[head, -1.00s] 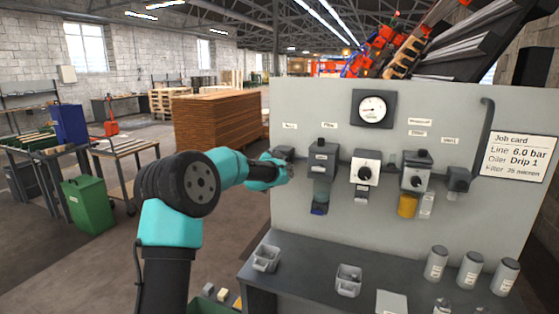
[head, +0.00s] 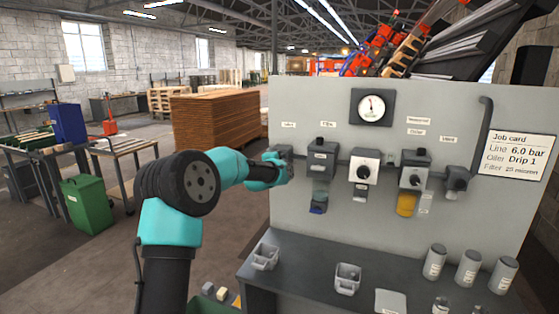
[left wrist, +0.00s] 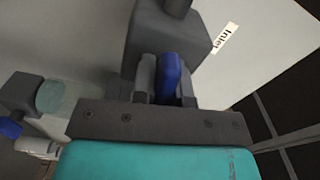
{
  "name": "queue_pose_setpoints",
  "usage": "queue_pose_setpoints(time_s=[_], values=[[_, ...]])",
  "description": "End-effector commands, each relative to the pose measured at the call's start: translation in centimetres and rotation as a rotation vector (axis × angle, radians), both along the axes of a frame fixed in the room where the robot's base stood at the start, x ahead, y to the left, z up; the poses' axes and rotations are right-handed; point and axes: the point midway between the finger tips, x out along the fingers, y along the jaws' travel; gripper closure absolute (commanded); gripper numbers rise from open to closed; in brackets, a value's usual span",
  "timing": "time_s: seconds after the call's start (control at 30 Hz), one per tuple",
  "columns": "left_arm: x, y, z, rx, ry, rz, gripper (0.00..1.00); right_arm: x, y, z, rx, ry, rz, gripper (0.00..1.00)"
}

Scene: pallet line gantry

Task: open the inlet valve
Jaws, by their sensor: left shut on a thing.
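The inlet valve (head: 284,152) is a dark grey block at the left end of the row on the grey panel, under a small label. In the left wrist view its grey body (left wrist: 165,40) fills the top middle, beside the tag reading "Inlet" (left wrist: 223,38). My left gripper (head: 288,172) is at the valve. In the left wrist view the gripper (left wrist: 165,78) is shut on the blue valve handle (left wrist: 170,73), which stands between its fingers. My right gripper is not in view.
A round gauge (head: 371,107) sits above the row, its needle near upright. A filter unit (head: 320,158), a regulator (head: 364,166) and an oiler (head: 414,174) stand right of the valve. A bench (head: 310,255) with bins and canisters lies below.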

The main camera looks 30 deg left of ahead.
Motion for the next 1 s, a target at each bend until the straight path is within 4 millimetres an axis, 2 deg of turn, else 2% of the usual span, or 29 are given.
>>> queue_pose_setpoints(time_s=[0.3,0.83,0.87,1.0], values=[[0.00,-0.02,-0.12,0.151,0.023,0.000,1.00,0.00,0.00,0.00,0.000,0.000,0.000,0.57],[0.00,-0.01,-0.14,0.181,0.029,0.000,1.00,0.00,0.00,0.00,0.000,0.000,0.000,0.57],[0.00,-0.01,-0.14,0.181,0.029,0.000,0.83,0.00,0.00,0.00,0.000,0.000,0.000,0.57],[0.00,-0.01,-0.14,0.180,0.029,0.000,0.70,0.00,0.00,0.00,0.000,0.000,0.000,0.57]])
